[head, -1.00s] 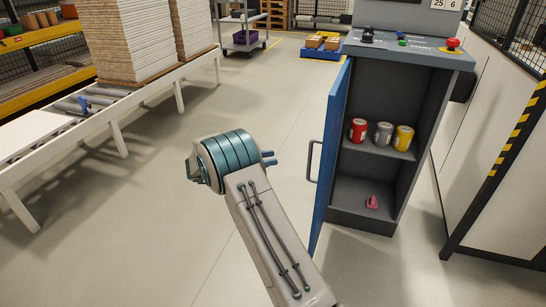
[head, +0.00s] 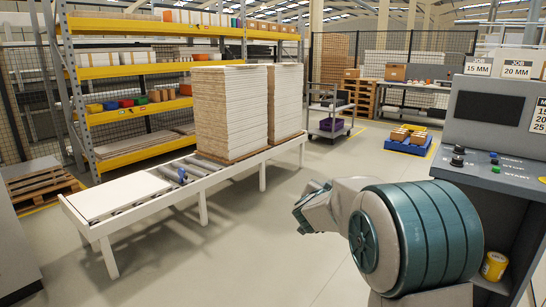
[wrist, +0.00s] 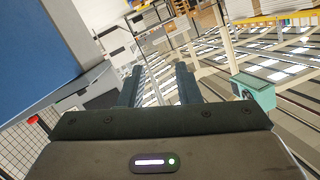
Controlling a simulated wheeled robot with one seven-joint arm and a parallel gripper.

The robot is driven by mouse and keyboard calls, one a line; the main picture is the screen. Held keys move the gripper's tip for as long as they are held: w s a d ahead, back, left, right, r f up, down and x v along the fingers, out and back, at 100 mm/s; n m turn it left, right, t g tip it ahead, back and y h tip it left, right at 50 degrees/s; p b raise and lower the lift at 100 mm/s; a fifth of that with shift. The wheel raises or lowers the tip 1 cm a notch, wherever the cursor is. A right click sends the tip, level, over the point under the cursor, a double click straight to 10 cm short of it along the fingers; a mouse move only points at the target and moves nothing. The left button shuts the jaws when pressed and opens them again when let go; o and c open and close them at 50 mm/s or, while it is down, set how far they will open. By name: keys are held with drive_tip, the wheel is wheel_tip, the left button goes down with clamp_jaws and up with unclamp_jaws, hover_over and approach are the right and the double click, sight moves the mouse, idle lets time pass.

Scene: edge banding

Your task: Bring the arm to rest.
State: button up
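My gripper (wrist: 159,84) shows in the wrist view with its two dark fingers apart and nothing between them. It points into open space, toward a tilted view of the hall and its ceiling lights. In the head view my arm, with its teal banded joint, is large at the lower right, in front of the control console (head: 492,162).
A white roller conveyor (head: 130,222) carries tall board stacks (head: 232,110) at the left. Yellow shelving (head: 150,79) stands behind it. A cart (head: 330,122) and a blue pallet with boxes (head: 405,146) stand farther back. Floor between conveyor and console is clear.

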drive_tip(key=s+a+r+n+g+y+p, duration=0.2)
drive_tip(key=s+a+r+n+y+p, duration=0.15)
drive_tip(key=s, duration=0.45)
drive_tip(key=s+a+r+n+g+y+p, duration=0.25)
drive_tip(key=s+y, duration=0.25)
drive_tip(key=s, duration=0.3)
drive_tip(key=s+d+f+n+g+h+p, duration=0.1)
drive_tip(key=s+d+g+p, duration=0.1)
drive_tip(key=s, duration=1)
drive_tip(key=s+d+f+n+g+h+p, duration=0.1)
drive_tip(key=s+g, duration=0.4)
drive_tip(key=s, duration=0.8)
drive_tip(key=d+p, duration=0.1)
drive_tip(key=p, duration=0.1)
drive_tip(key=shift+f+n+p, duration=0.3)
drive_tip(key=shift+p, duration=0.1)
